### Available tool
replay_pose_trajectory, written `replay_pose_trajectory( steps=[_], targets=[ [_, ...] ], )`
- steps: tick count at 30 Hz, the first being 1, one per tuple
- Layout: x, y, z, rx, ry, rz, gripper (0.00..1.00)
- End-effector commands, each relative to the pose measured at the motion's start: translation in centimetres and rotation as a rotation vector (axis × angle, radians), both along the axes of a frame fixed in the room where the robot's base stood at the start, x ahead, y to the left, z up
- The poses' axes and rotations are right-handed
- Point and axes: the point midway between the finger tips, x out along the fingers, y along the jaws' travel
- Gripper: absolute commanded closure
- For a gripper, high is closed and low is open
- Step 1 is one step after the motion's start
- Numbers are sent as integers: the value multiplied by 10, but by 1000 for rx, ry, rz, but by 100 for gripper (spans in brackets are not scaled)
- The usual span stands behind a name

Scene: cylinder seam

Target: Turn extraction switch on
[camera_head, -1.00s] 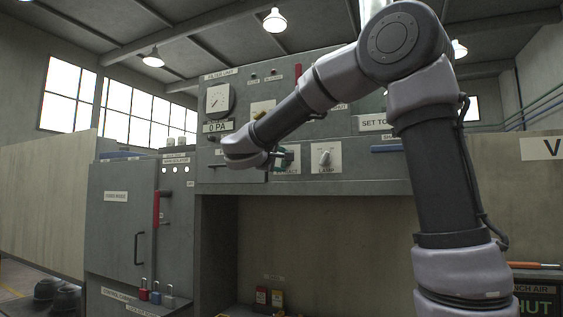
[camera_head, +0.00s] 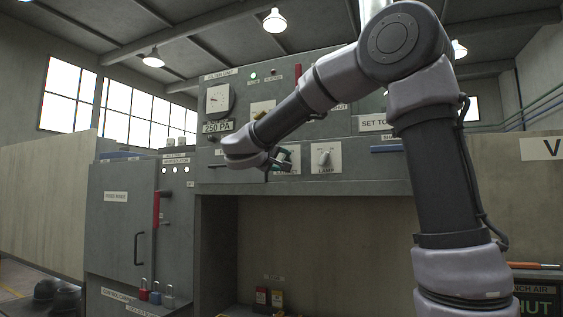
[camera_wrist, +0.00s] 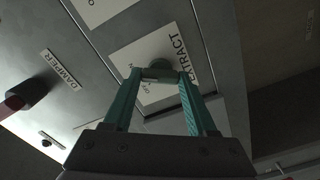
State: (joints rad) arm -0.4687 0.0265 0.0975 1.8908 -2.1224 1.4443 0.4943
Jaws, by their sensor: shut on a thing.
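The extraction switch (camera_wrist: 158,71) is a small knob on a white plate labelled EXTRACT (camera_wrist: 190,48), seen in the wrist view. My gripper (camera_wrist: 160,76) has its two green fingers shut on the knob. In the head view my gripper (camera_head: 280,160) is at the panel just left of the lamp switch, and it hides most of the knob there. The filter unit's gauge (camera_head: 218,98) reads 250 PA on its display (camera_head: 217,127), and a green light (camera_head: 253,76) is lit above the panel.
The lamp switch (camera_head: 325,157) stands just right of my gripper. A damper label (camera_wrist: 58,68) and a dark red-ended handle (camera_wrist: 25,97) show in the wrist view. Padlocks (camera_head: 149,293) hang on the left cabinet. An open recess lies below the panel.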

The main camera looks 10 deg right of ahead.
Motion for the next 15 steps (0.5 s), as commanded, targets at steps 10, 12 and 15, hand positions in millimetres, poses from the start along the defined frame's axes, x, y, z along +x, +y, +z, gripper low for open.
replay_pose_trajectory(
  steps=[10, 12, 15],
  targets=[
    [0, 0, -1, 2, 2, -1, 12],
    [0, 0, -1, 2, 2, -1, 12],
    [-1, 1, -1, 1, 1, 0, 12]
  ],
)
